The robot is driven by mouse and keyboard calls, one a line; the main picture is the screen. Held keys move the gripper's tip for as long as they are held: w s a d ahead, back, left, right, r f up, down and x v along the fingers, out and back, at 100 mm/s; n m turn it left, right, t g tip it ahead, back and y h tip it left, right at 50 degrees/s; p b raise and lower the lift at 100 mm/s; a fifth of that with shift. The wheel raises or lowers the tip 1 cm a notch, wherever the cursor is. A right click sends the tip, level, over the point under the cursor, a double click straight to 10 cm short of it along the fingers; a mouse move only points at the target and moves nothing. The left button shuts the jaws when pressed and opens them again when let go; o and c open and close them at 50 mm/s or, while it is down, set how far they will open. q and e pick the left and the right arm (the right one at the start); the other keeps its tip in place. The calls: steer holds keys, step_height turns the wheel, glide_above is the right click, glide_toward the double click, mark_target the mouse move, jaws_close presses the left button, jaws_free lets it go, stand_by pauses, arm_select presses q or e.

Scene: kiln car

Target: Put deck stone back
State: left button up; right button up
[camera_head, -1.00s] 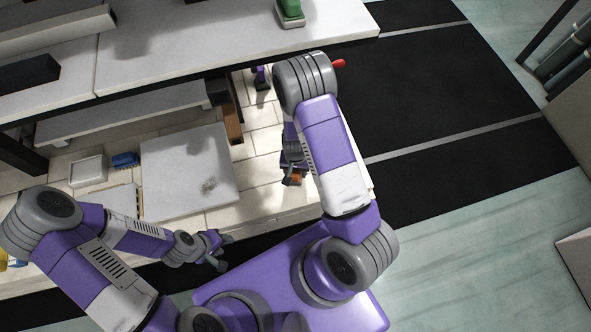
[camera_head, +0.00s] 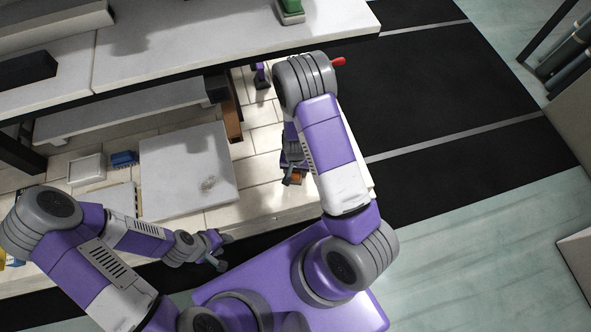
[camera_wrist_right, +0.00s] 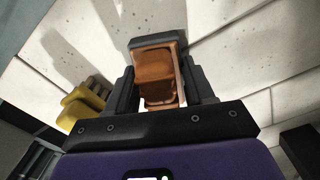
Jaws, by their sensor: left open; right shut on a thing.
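My right gripper (camera_wrist_right: 158,85) is shut on an orange-brown block (camera_wrist_right: 154,64), which sits between its dark fingers in the right wrist view. I cannot be sure that this block is the deck stone. In the head view the block (camera_head: 294,179) shows small beside my right forearm, above the pale brick deck (camera_head: 262,185), and the arm hides part of the gripper. My left gripper (camera_head: 221,258) is open and empty at the front edge of the deck.
A small white tray (camera_head: 86,169) and a blue item (camera_head: 124,159) lie left of the slab. A brown post (camera_head: 232,122) and a white upper shelf (camera_head: 200,40) with a green object (camera_head: 290,10) stand behind. A yellow object (camera_wrist_right: 82,106) shows in the wrist view.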

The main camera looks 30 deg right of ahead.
steer(key=o, duration=1)
steer(key=shift+r+p, duration=3.5)
steer(key=shift+r, duration=0.5)
step_height(320, 180, up, 8)
steer(key=shift+f+p, duration=0.2)
steer(key=shift+p, duration=1.05)
steer(key=shift+f, duration=0.1)
